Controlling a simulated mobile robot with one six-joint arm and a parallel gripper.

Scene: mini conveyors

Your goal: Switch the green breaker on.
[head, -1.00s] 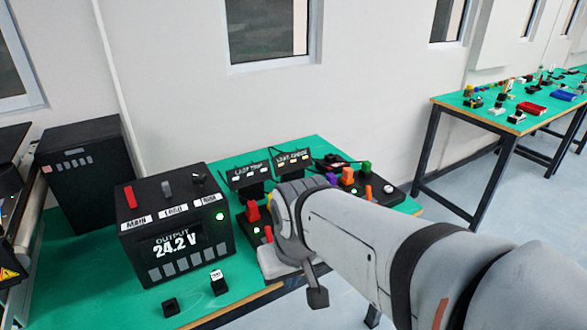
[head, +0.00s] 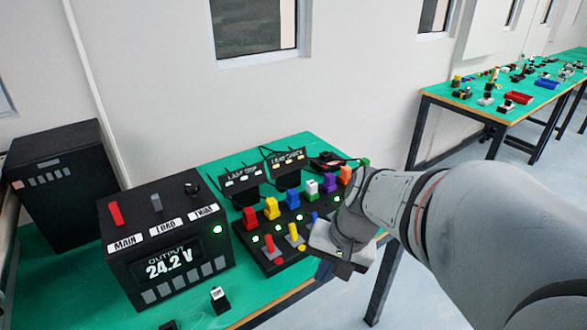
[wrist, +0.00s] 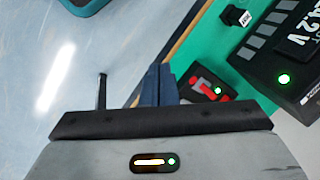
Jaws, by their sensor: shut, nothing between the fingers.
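The breaker panel (head: 262,262) is a black board with a row of coloured levers on the green table. My gripper (head: 325,270) is in front of the panel's right part, near the table's front edge, apart from the green breaker. In the wrist view its dark fingers (wrist: 161,84) are together and empty. A red lever (wrist: 207,85) on the panel's end shows beyond them.
A black power supply (head: 168,245) reading 24.2 V stands at left. Two small displays (head: 287,168) stand behind the panel.

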